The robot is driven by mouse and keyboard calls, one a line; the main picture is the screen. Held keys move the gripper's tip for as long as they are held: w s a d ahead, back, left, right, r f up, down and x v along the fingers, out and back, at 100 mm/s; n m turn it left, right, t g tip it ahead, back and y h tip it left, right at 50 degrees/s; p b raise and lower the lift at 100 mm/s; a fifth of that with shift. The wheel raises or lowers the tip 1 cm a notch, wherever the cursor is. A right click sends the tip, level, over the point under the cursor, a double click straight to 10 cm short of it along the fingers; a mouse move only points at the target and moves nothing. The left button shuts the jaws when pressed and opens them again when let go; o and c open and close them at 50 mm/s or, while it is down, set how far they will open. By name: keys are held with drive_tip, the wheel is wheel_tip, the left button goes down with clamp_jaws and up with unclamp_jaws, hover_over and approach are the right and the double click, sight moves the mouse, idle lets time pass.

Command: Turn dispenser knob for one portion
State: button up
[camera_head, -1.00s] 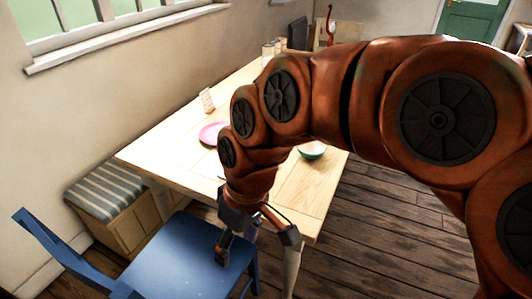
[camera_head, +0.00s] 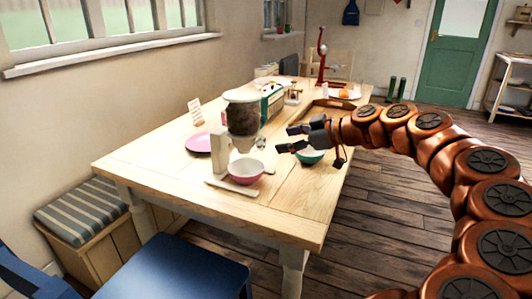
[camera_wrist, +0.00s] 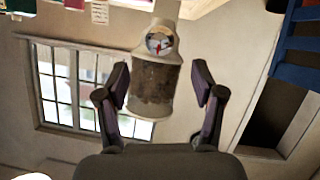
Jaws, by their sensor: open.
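The dispenser (camera_head: 243,118) stands on the near part of the wooden table, with a dark-filled hopper, a pale cap and a white stand. Its small shiny knob (camera_head: 261,144) is on the right side, below the hopper. A pink bowl (camera_head: 246,174) sits under the dispenser on its base. My gripper (camera_head: 284,139) is open and empty, to the right of the knob and apart from it, its fingers pointing at the dispenser. In the wrist view the dispenser appears upside down, its hopper (camera_wrist: 152,90) between the spread fingers and the round shiny knob (camera_wrist: 160,42) above it.
A green bowl (camera_head: 310,156) sits below and behind my gripper. A teal box (camera_head: 273,105) and a tray (camera_head: 322,112) are farther back. A blue chair (camera_head: 195,268) stands at the near edge.

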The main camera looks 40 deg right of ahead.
sight(265, 142)
drive_tip(key=shift+x, duration=3.9)
drive_tip(key=shift+c, duration=0.3)
drive_tip(key=c, duration=1.1)
drive_tip(key=shift+d+r, duration=0.1)
drive_tip(key=shift+w+d+m+g+y, duration=0.1)
drive_tip(key=shift+m+g+y, duration=0.3)
drive_tip(key=shift+m, duration=0.6)
drive_tip(key=shift+m+g+y+p, duration=0.3)
drive_tip(key=shift+m+y+p, duration=0.15)
drive_tip(key=shift+m+y, duration=0.5)
drive_tip(key=shift+m, duration=0.25)
